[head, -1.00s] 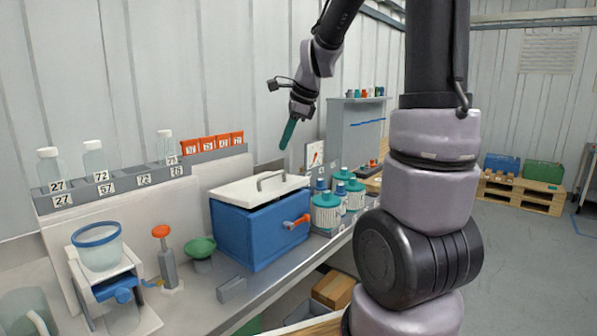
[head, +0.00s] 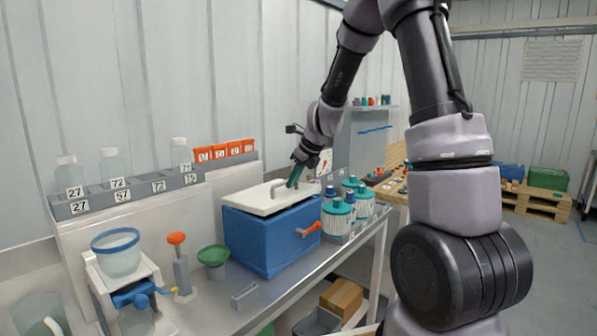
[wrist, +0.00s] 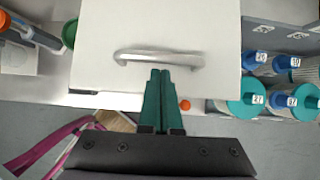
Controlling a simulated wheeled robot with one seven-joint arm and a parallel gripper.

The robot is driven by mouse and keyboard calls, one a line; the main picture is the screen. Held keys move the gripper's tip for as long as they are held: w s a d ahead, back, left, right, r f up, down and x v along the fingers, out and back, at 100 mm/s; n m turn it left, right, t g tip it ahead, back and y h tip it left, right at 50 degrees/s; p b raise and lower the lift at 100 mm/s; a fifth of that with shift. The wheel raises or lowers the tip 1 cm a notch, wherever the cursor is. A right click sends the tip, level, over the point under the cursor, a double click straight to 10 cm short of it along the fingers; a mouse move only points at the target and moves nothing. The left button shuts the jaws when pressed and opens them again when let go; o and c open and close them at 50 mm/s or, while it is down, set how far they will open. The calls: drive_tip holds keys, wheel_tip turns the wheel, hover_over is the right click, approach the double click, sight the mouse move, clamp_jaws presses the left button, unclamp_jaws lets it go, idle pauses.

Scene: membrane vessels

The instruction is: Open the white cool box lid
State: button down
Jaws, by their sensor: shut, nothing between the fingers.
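The cool box (head: 262,243) is blue with a white lid (head: 262,204) and stands on the bench. The lid looks closed, seated on the box. A grey bar handle (head: 280,186) arches from the lid's top; it also shows in the wrist view (wrist: 158,56). My gripper (head: 294,180) has green fingers and is close to the handle at the lid's right part. In the wrist view my gripper (wrist: 160,74) is shut and empty, its tips just below the handle in the picture. I cannot tell whether they touch it. An orange-red latch (head: 309,229) is on the box's right front face.
Teal-capped jars (head: 338,221) stand close to the right of the box. A green funnel (head: 213,256) and an orange-topped stand (head: 181,266) are to its left. A grey rack (head: 125,190) with bottles runs behind. A small grey block (head: 244,296) lies in front.

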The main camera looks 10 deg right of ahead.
drive_tip(key=shift+w+a+f, duration=0.2)
drive_tip(key=shift+w+f, duration=0.05)
drive_tip(key=shift+f, duration=0.25)
